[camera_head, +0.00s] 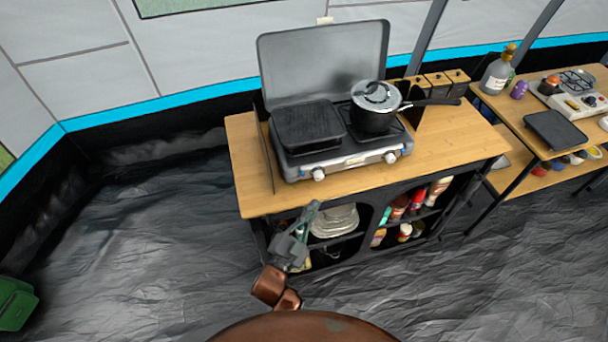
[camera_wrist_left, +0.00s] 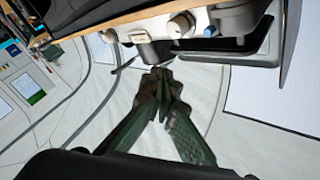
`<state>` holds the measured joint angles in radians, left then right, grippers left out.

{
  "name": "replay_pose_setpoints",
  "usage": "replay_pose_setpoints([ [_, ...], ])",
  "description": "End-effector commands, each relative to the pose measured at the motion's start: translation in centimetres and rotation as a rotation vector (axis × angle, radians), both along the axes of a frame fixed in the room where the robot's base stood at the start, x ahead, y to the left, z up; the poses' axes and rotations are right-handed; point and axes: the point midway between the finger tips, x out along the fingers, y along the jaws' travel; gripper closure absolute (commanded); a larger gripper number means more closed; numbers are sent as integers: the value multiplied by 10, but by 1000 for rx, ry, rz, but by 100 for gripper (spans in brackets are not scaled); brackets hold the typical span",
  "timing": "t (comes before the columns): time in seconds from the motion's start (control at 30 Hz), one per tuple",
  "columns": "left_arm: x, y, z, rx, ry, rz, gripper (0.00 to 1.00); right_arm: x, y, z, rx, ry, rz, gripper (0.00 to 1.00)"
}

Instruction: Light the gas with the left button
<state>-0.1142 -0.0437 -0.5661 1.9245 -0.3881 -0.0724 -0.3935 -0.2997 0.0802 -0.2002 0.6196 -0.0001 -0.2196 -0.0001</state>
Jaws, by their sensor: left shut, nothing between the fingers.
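The camping stove (camera_head: 350,160) stands on the wooden table with its lid raised. Its left knob (camera_head: 318,174) and right knob (camera_head: 390,157) are on the front panel. In the left wrist view, a white knob (camera_wrist_left: 181,26) shows on the stove front, above the fingertips. My left gripper (camera_head: 312,207) is shut and empty, in front of and below the table's front edge, apart from the left knob. Its closed fingers also show in the left wrist view (camera_wrist_left: 157,77). No flame is visible. My right gripper is not in view.
A black griddle (camera_head: 308,124) covers the stove's left side, and a lidded pot (camera_head: 374,112) sits on the right. The wooden tabletop (camera_head: 455,140) is bare to the right. Shelves below hold plates (camera_head: 335,221) and bottles. A second table with a bottle (camera_head: 496,74) stands farther right.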

Motion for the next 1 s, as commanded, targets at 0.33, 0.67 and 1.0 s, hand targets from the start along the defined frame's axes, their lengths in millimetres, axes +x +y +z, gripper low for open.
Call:
replay_pose_setpoints([
  [0.33, 39, 10, -3, 2, -1, -5, 100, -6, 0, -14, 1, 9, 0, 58],
  [0.67, 74, 21, 0, 1, 0, -4, 100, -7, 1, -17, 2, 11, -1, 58],
  [1.0, 81, 25, 0, 1, 1, -3, 100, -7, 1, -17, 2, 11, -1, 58],
])
